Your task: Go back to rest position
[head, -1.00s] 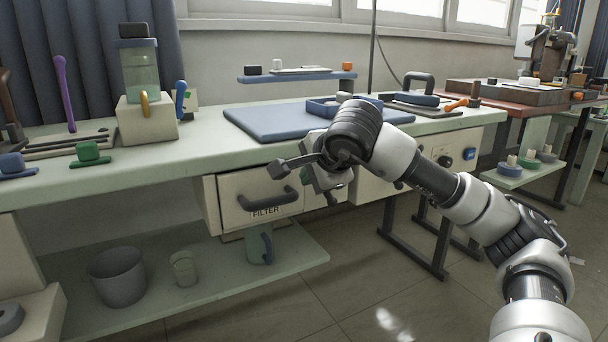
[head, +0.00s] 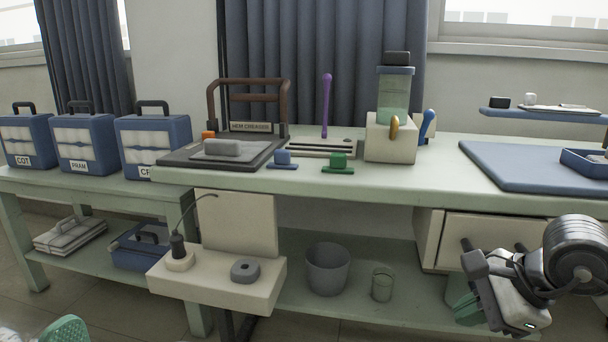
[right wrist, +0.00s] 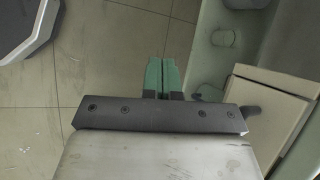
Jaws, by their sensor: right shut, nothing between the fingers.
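My right gripper (head: 468,302) hangs at the lower right of the head view, in front of the bench and close to the cream drawer front. In the right wrist view its two green fingers (right wrist: 162,76) are together with nothing between them, above the tiled floor. The drawer (head: 484,238) is partly hidden by my right wrist. The drawer (right wrist: 268,122) and its dark handle also show at the right of the right wrist view, apart from the fingers.
The green bench (head: 440,186) runs across the head view, with a blue mat (head: 530,166) and a dispenser (head: 390,137). Blue boxes (head: 85,143) stand at left. A grey bin (head: 328,268) sits on the lower shelf. Floor under the fingers is clear.

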